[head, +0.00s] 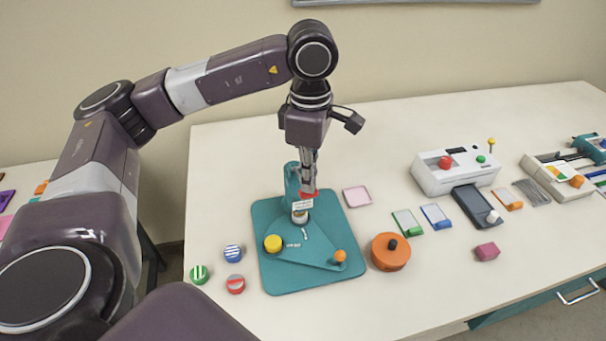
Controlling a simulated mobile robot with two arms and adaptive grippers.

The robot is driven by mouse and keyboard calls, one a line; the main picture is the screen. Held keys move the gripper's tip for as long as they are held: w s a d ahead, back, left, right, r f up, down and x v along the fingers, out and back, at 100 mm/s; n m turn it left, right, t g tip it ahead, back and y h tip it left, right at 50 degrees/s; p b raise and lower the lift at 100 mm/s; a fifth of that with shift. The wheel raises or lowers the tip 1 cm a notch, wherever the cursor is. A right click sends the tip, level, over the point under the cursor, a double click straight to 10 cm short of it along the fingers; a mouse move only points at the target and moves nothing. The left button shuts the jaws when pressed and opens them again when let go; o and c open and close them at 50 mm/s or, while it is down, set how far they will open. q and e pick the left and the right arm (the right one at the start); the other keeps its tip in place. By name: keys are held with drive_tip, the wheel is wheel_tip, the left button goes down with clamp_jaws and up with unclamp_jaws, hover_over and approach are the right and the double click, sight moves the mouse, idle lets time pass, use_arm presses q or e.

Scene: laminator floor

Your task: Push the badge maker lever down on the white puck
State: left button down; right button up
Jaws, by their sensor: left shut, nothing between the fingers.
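The teal badge maker (310,275) stands on the white table, with a flat base plate and an upright column (291,182) at its back. A small white puck (299,218) shows under the press head, below a white label; it is partly hidden. My left gripper (308,190) points down at the top of the badge maker, shut and empty. Its fingertips are at or just above a red part there; I cannot tell whether they touch. The gripper hides part of the lever and column. A yellow knob (273,243) and an orange knob (340,256) sit on the base.
Striped round badges (233,253) lie left of the base. A pink tray (357,196) lies behind right, and an orange round container (390,252) stands close on the right. A white laminator-like machine (455,170) and several small items fill the right side.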

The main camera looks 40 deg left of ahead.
use_arm(q)
drive_tip(key=shift+r+p, duration=1)
drive_tip(key=shift+r, duration=0.95)
